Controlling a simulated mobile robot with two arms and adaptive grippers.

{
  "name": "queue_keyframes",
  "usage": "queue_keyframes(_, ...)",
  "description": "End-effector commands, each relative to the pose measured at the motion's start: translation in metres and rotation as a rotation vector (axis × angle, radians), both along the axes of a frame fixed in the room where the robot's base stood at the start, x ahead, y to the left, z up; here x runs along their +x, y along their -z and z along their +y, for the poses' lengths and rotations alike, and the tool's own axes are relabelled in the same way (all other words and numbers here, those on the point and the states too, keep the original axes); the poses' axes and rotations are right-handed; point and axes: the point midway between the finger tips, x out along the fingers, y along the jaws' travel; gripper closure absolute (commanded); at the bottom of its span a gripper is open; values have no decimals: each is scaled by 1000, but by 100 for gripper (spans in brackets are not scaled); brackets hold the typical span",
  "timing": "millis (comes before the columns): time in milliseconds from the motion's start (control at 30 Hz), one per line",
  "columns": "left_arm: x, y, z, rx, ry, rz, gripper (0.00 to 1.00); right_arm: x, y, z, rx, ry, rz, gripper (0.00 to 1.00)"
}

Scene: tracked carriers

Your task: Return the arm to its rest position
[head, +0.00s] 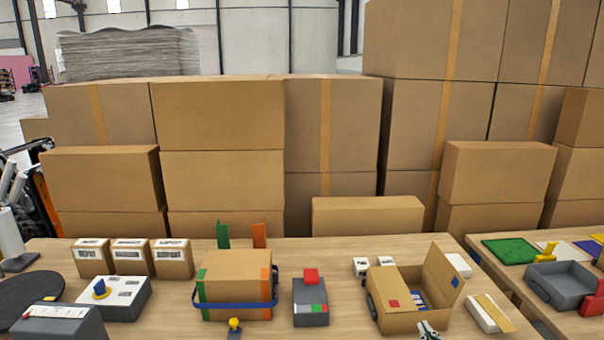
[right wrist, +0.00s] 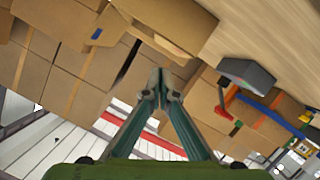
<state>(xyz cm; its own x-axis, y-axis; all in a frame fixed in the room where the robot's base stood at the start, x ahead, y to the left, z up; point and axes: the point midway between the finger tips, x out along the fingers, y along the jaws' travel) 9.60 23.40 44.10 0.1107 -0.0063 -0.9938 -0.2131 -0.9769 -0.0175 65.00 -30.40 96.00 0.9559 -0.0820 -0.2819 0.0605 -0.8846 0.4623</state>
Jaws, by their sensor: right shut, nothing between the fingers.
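My right gripper (head: 428,331) shows at the bottom edge of the head view, in front of the open cardboard box (head: 398,322). Only its fingertips show there; the rest of the arm is below the frame. In the right wrist view, the two green fingers (right wrist: 161,88) meet at their tips with nothing between them. The open box has one flap standing up on its right and blue items inside. My left gripper is not in view.
On the wooden table stand a closed box with a blue strap (head: 236,272), a grey device with a red top (head: 310,300), small labelled boxes (head: 131,257) and a white box with a yellow knob (head: 115,298). Large carton stacks (head: 220,115) rise behind. A grey tray (head: 562,285) sits right.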

Motion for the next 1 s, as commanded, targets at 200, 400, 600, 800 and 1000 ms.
queue_keyframes(200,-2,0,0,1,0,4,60,-42,31,16,50,23,127,100)
queue_keyframes(400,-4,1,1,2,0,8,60,-105,64,37,114,53,299,100)
queue_keyframes(600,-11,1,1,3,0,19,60,-201,92,63,195,93,538,100)
queue_keyframes(800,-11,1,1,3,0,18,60,-280,100,81,249,120,726,100)
queue_keyframes(1000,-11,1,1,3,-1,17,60,-340,98,93,287,139,867,100)
